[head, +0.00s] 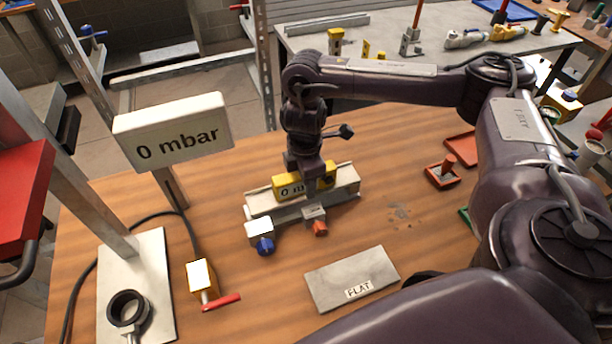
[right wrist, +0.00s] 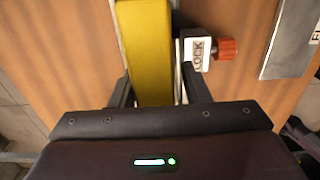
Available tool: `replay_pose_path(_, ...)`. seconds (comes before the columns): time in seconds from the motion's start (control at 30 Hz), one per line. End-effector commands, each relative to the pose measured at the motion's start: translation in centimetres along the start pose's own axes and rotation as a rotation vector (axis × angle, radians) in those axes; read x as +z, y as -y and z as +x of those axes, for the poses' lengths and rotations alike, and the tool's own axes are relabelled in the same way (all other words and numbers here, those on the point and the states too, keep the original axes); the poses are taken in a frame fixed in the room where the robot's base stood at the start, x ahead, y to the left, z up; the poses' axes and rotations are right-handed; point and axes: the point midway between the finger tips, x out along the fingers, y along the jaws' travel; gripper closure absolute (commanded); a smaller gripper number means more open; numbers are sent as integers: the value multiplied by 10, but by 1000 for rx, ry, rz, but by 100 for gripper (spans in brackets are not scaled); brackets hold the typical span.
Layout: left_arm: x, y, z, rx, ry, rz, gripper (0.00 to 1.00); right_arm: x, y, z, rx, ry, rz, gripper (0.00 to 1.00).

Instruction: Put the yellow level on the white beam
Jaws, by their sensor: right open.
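The yellow level (head: 288,189) lies lengthwise on the white beam (head: 347,173), which rests on the wooden table. My right gripper (head: 312,186) points down at the level and hides part of it. In the right wrist view the level (right wrist: 148,50) is a long yellow bar between the two dark fingers of my right gripper (right wrist: 157,88), which is open. A finger stands on each side of the level; I cannot tell whether either touches it. My left gripper is not in view.
By the beam's front edge are a blue-knobbed block (head: 264,245) and a LOCK block with an orange knob (head: 320,228). A FLAT plate (head: 352,278) lies in front. A "0 mbar" display (head: 172,132) stands left. Red trays (head: 443,175) lie right.

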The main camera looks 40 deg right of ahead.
Motion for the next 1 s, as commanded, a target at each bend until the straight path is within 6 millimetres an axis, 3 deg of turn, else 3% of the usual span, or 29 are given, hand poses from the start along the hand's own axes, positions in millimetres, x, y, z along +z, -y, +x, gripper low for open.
replay_pose_path(0.27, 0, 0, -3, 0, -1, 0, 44, 0, -7, -11, 23, -5, 7, 47)
replay_pose_path(0.7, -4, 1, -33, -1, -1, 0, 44, 0, -4, -90, 17, -2, 2, 47)
replay_pose_path(1.0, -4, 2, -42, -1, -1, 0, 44, 0, -2, -122, 11, -2, 1, 47)
